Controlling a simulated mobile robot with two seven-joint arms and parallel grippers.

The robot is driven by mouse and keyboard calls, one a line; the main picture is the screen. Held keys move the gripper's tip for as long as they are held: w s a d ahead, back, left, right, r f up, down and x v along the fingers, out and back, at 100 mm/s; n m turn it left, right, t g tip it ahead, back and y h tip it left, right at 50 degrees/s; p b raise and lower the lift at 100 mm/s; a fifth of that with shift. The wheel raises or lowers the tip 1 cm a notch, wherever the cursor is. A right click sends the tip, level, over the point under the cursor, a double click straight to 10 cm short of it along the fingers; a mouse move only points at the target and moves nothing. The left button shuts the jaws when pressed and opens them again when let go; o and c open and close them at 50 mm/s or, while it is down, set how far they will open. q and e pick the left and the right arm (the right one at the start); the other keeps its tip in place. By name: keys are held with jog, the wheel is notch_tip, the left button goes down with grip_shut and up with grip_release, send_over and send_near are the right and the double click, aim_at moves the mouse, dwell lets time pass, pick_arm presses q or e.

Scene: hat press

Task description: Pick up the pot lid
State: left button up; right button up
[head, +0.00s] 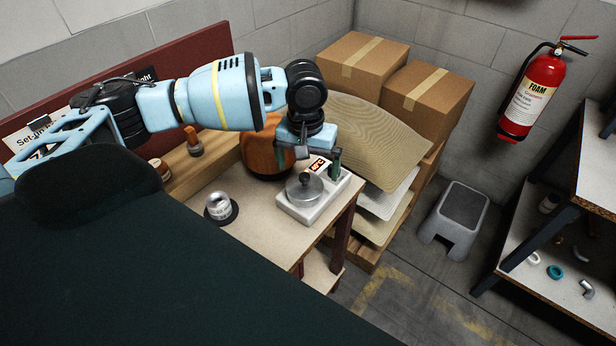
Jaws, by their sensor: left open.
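The pot lid (304,189) is a round grey metal lid with a dark knob on top. It sits on a small white appliance (320,204) with a red-and-black display, near the right corner of the table (258,223). My left gripper (318,162) points down from above, just behind the lid and over the display end of the appliance. It is open, with nothing seen between its fingers, and appears apart from the knob. Whether a pot is under the lid cannot be made out. My right gripper is out of view.
Bent sheets (367,142) and cardboard boxes (428,97) crowd behind the table. A grey step stool (456,217) stands on the floor to the right.

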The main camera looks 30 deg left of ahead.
aim_at(304, 176)
pick_arm(q)
jog(key=shift+w+a+r, duration=0.15)
jog(key=shift+a+r, duration=0.3)
jog(key=shift+a, duration=0.05)
jog(key=shift+a+r, duration=0.1)
jog(key=shift+r, duration=0.25)
jog(key=shift+f, duration=0.25)
notch_tip(304, 176, down, 2)
jog(key=shift+f, duration=0.1)
jog(key=shift+w+a+f+b, duration=0.1)
jog(key=shift+w+f+b, duration=0.1)
jog(key=shift+f, duration=0.95)
jog(key=shift+w+f+b, duration=0.1)
jog(key=shift+f+b, duration=0.1)
jog(key=shift+f, duration=1.25)
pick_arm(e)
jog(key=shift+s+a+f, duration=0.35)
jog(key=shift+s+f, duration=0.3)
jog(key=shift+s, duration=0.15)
